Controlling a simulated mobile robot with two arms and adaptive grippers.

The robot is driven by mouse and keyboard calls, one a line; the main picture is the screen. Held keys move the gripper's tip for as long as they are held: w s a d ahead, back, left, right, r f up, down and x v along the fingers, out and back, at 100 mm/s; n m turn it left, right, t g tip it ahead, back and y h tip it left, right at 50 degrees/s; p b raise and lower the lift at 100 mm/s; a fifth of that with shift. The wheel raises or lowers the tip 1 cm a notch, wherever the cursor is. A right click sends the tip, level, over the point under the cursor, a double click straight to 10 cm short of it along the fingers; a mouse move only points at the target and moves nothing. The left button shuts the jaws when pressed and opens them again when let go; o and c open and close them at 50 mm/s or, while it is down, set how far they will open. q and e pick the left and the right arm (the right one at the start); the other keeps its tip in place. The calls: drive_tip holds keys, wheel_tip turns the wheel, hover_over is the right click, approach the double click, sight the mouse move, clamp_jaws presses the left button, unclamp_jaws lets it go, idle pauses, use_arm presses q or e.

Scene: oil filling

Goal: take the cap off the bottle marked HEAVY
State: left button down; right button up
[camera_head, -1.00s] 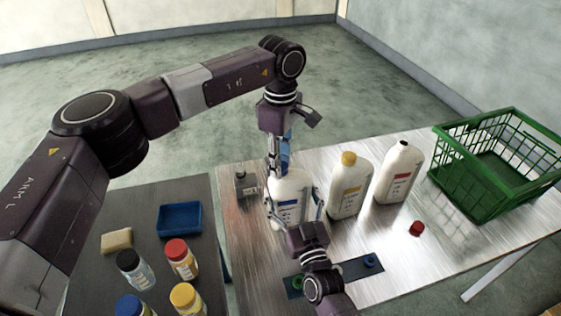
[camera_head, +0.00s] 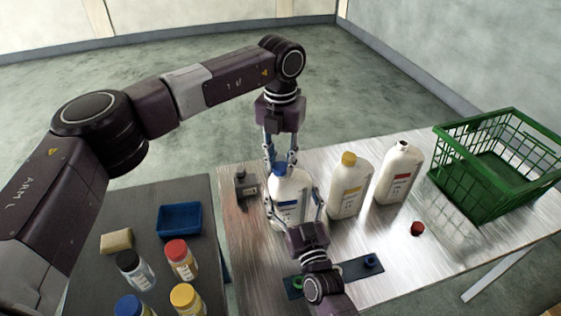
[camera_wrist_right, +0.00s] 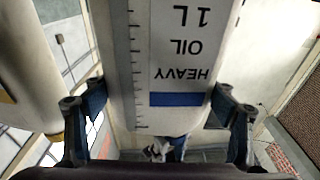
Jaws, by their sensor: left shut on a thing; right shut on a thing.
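The HEAVY bottle (camera_head: 289,209) is white with a blue band and a blue cap (camera_head: 279,168), and stands upright on the metal table. In the right wrist view its label (camera_wrist_right: 180,70) reads HEAVY OIL 1 L upside down. My left gripper (camera_head: 281,161) comes down from above and is shut on the blue cap at the bottle's top. My right gripper (camera_head: 296,214) is shut around the bottle's body from the near side; its fingers (camera_wrist_right: 160,112) show on both sides of the bottle in the wrist view.
A yellow-capped bottle (camera_head: 349,190) and an uncapped red-band bottle (camera_head: 397,175) stand to the right. A red cap (camera_head: 417,228) lies on the table (camera_head: 440,240). A green basket (camera_head: 490,185) is at the far right. A small dark object (camera_head: 245,185) stands left of the HEAVY bottle.

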use_arm(q)
drive_tip(key=n, duration=1.3)
drive_tip(key=shift+r, duration=0.1)
drive_tip(key=n, duration=0.3)
drive_tip(key=shift+n, duration=0.4)
drive_tip(key=shift+r, duration=0.15)
drive_tip(key=shift+r, duration=0.95)
